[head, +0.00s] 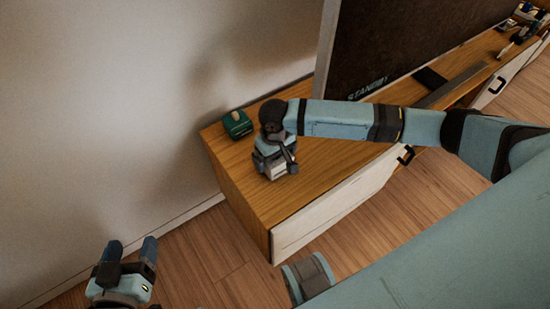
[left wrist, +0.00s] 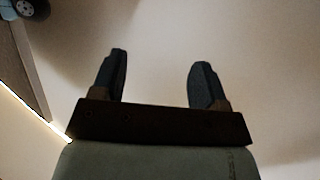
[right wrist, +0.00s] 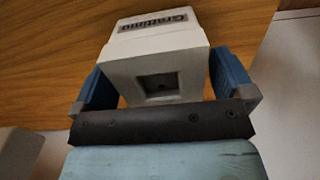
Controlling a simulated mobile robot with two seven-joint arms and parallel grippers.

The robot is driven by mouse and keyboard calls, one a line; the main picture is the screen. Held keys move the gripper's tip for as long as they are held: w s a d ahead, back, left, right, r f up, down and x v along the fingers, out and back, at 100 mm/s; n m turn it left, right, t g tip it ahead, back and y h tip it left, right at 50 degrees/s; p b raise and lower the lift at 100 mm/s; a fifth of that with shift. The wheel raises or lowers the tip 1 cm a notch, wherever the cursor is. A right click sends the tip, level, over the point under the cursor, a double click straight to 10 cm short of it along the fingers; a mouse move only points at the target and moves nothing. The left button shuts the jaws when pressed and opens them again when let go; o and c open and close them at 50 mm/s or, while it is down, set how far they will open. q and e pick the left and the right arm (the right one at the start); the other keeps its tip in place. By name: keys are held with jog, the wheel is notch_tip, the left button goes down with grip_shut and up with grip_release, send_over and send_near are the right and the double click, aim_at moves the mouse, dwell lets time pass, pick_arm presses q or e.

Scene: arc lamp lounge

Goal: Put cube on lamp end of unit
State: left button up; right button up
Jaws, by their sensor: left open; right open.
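A white cube-like box (right wrist: 155,55) with a dark label on one face stands between the fingers of my right gripper (right wrist: 160,72) in the right wrist view. In the head view the white cube (head: 278,171) is partly hidden under my right gripper (head: 275,160), at the left end of the wooden unit (head: 245,178). The right fingers are open on either side of the cube; I cannot tell whether they touch it. My left gripper (head: 131,250) is open and empty, low at the left, off the unit; it also shows in the left wrist view (left wrist: 160,70). No lamp is in view.
A dark green object (head: 237,124) sits on the unit's far left corner, close to my right gripper. A large dark screen (head: 400,45) stands on the unit behind my right arm. Small items (head: 525,15) lie at its far right end. Bare wood lies around the cube.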

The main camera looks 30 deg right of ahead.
notch_tip(320, 180, up, 9)
jog(key=shift+f+p, duration=0.2)
jog(key=shift+p, duration=0.95)
jog(key=s+a+f+n+t+y, duration=0.1)
jog(key=s+a+t+y, duration=0.2)
jog(key=a, duration=0.4)
jog(key=s+a+f+n+t+y, duration=0.1)
jog(key=s+a+y, duration=0.35)
jog(key=a, duration=0.25)
pick_arm(q)
jog(key=f, duration=0.1)
jog(key=s+a+f+g, duration=0.1)
jog(key=s+a+f+g+y, duration=0.1)
jog(key=f, duration=0.1)
pick_arm(e)
jog(key=s+d+r+t+h, duration=0.1)
jog(key=s+d+t+h, duration=0.2)
jog(key=s+d+t, duration=0.4)
jog(key=shift+s+d+r+m+t, duration=0.2)
jog(key=shift+s+d+m+t, duration=0.2)
jog(key=shift+s+d, duration=0.65)
pick_arm(q)
jog(key=shift+a+r, duration=0.1)
pick_arm(e)
jog(key=shift+w, duration=0.1)
